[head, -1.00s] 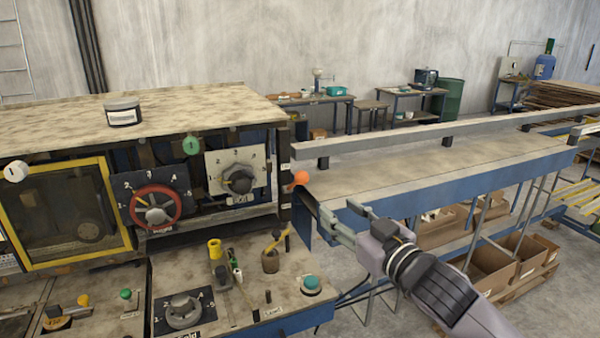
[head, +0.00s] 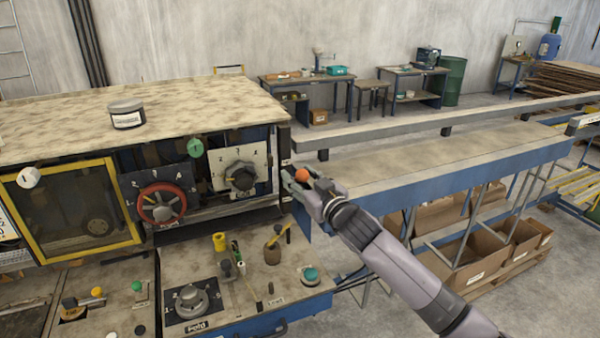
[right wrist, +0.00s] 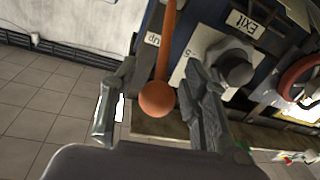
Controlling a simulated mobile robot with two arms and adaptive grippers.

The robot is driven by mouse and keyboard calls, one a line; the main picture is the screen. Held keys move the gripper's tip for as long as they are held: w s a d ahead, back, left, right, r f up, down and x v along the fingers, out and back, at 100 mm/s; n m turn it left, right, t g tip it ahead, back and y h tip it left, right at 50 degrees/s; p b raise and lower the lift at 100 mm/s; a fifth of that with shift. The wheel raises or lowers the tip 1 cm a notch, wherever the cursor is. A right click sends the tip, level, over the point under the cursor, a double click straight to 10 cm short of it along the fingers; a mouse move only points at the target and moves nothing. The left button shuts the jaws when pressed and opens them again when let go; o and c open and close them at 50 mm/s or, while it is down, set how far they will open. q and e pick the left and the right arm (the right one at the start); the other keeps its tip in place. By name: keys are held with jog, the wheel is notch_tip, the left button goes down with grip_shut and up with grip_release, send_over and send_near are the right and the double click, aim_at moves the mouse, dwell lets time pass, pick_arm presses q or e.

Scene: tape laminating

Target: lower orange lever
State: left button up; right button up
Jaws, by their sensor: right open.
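The orange lever shows in the head view as a round orange knob (head: 302,175) at the right end of the machine. In the right wrist view its ball (right wrist: 157,99) and rod (right wrist: 167,45) lie between the two fingers of my right gripper (right wrist: 155,105). The fingers are spread, with a gap on each side of the ball. In the head view my right gripper (head: 306,190) is at the knob, and part of the lever is hidden there. My left gripper is not in view.
The machine panel beside the lever has a black dial (head: 240,177) and a red handwheel (head: 161,204). A long conveyor table (head: 450,165) extends to the right.

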jog(key=shift+w+a, duration=0.1)
jog(key=shift+w, duration=0.1)
jog(key=shift+c, duration=0.4)
grip_shut()
dwell(0.4)
